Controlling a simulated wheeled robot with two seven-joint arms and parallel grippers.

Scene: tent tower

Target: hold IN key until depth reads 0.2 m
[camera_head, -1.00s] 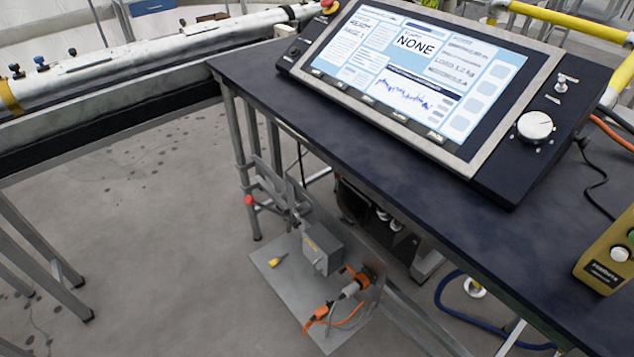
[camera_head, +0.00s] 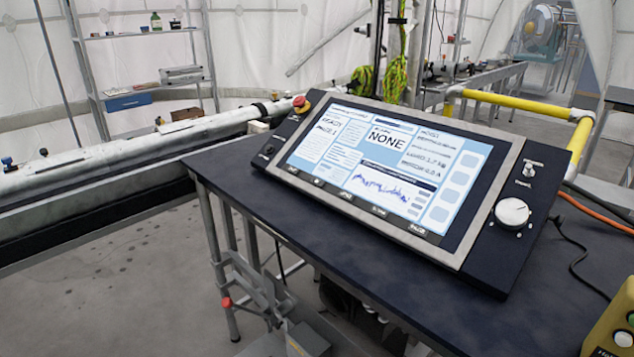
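The control console (camera_head: 402,190) sits tilted on a dark table. Its lit screen (camera_head: 385,172) shows "READY", a large "NONE", smaller load text and a blue trace. The small print is too blurred to read a depth for certain. A row of small labelled keys lies along the lower screen frame; I cannot tell which is the IN key. A yellow-tan box (camera_head: 612,335) with a green and a white button is cut off at the lower right. Its label is partly visible and not readable. Neither of my grippers is in view.
The dark table top (camera_head: 345,262) is clear in front of the console. A red knob (camera_head: 301,104) and a white dial (camera_head: 512,212) flank the screen. A long pale tube (camera_head: 90,165) lies at left. Yellow rails (camera_head: 520,103) stand behind. Cables cross the right side.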

